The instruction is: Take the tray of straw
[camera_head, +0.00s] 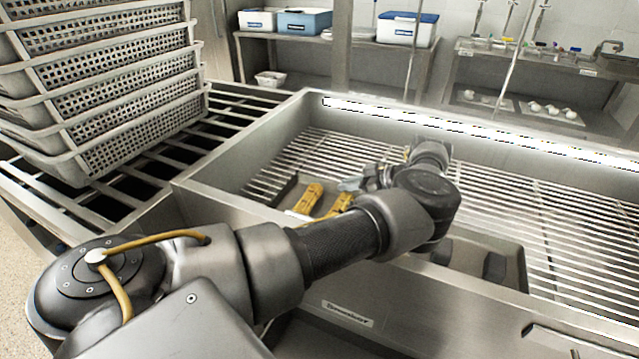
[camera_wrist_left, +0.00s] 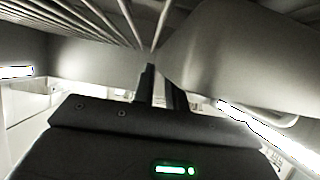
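Two yellow bundles that look like straw, one here (camera_head: 312,196), lie in a small shallow tray (camera_head: 287,190) at the left end of a steel basin. The second bundle is partly covered by my left arm, and much of the tray is hidden. My left gripper (camera_head: 358,183) is low in the basin, just right of the bundles, and its fingers are hard to make out there. In the left wrist view two dark fingers (camera_wrist_left: 160,87) stand close together with a narrow gap, and no straw or tray shows between them. My right gripper is not in view.
The steel basin (camera_head: 235,205) has a wire rack (camera_head: 560,225) for a floor; its right part is mostly clear. A stack of perforated baskets (camera_head: 120,120) stands on a slatted rack at the left. A recess with dark pads (camera_head: 480,262) lies at the basin's front.

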